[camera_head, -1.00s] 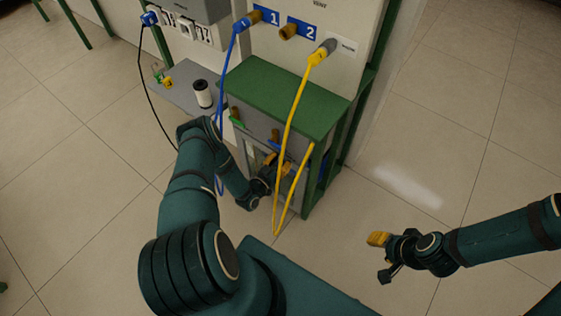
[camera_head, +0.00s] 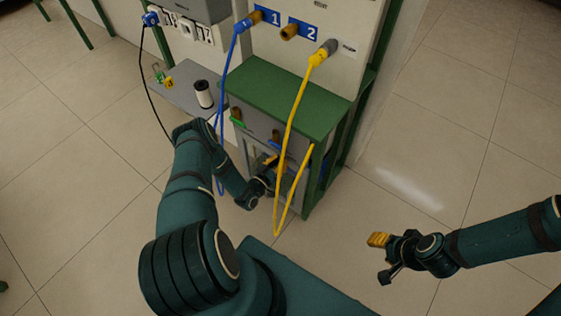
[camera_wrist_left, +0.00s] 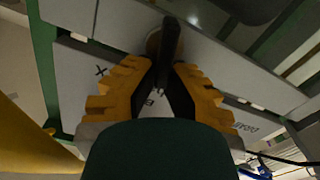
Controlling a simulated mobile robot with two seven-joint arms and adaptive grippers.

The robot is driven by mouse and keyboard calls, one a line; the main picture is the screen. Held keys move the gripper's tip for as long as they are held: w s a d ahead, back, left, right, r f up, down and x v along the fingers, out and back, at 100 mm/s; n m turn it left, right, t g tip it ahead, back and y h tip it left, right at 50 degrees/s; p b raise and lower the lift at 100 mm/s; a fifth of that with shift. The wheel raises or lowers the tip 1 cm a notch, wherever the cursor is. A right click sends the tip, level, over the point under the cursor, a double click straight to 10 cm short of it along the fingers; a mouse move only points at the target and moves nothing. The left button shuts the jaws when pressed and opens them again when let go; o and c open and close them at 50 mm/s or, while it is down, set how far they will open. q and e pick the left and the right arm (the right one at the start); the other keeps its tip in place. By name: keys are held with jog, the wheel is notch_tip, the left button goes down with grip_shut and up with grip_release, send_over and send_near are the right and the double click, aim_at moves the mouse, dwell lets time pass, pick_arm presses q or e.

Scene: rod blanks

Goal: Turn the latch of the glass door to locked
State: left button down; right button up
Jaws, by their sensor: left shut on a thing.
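The latch (camera_wrist_left: 171,42) is a dark bar on a brass-coloured round base, near the top middle of the left wrist view. My left gripper (camera_wrist_left: 168,80) is shut on the latch, its yellow fingers on either side of the bar. In the head view my left gripper (camera_head: 270,168) is at the front of the green-topped cabinet, partly behind the yellow cable. The glass door (camera_head: 251,158) shows as a grey frame there, mostly hidden by my arm and the cable. My right gripper (camera_head: 382,257) is open and empty above the floor at the right.
The yellow cable (camera_head: 289,125) hangs in a loop in front of the cabinet (camera_head: 285,95). A blue cable (camera_head: 223,95) hangs at its left. A grey shelf (camera_head: 183,97) holds a white spool (camera_head: 203,93). The floor at the right is clear.

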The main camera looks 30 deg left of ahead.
pick_arm(q)
jog(key=shift+w+a+f+n, duration=0.1)
jog(key=shift+a+f+n, duration=0.25)
jog(key=shift+n, duration=2.15)
jog(key=shift+s+a+f+n, duration=0.15)
jog(key=shift+f+n, duration=0.3)
jog(key=shift+n, duration=2.05)
jog(key=shift+w+a+f+n, duration=0.15)
jog(key=shift+a+f+n, duration=0.2)
jog(key=shift+n, duration=2.15)
jog(key=shift+d+f, duration=0.1)
jog(key=c, duration=1)
grip_release()
jog(key=shift+c, duration=0.2)
jog(key=s+a, duration=0.1)
jog(key=s, duration=1.1)
